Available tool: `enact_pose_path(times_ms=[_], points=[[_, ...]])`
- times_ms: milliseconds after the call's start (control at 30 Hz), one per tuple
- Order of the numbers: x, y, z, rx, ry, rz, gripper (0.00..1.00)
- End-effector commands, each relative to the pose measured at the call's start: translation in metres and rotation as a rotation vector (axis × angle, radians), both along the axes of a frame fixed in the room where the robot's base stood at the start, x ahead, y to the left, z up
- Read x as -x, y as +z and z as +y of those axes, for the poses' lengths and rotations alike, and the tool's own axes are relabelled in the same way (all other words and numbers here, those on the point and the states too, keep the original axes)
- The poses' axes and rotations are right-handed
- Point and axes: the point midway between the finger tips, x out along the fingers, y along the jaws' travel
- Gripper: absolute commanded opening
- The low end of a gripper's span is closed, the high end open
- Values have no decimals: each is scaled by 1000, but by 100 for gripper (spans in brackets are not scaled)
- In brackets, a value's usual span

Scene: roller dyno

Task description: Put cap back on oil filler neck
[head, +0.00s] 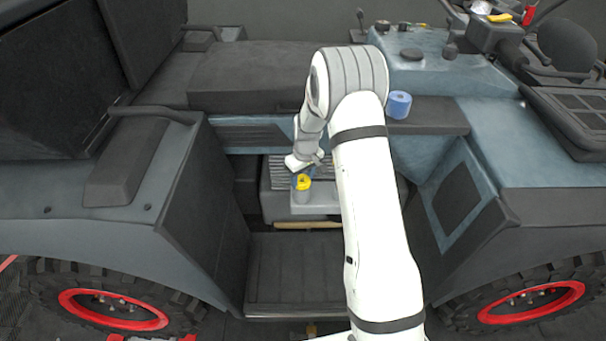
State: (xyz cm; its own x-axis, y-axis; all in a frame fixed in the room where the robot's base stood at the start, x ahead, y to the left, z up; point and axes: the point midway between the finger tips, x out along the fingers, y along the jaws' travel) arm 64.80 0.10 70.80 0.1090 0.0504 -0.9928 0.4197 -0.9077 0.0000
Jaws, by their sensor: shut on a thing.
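A small yellow cap (303,182) shows right under my gripper (301,172), which points down into the opening in the middle of the vehicle's side. My gripper is shut on the cap; its fingertips are small and partly hidden by my wrist. A short grey cylinder (301,196), apparently the filler neck, stands just below the cap on a light grey housing (322,209). I cannot tell whether the cap touches the neck or hangs just above it.
A dark step (290,268) lies below the opening, with side panels left and right. A blue roll (398,104) stands on the ledge beside my arm. A seat cushion (255,80) and control console (425,60) are above. Large red-rimmed wheels (112,310) flank the step.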

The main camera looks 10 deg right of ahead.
Motion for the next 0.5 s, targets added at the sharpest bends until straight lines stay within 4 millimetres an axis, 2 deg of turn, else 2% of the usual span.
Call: enact_pose_path(times_ms=[367, 500], points=[[0, -1, 0, 0, -10, 0, 26], [0, -1, 1, 0, -123, -1, 26]])
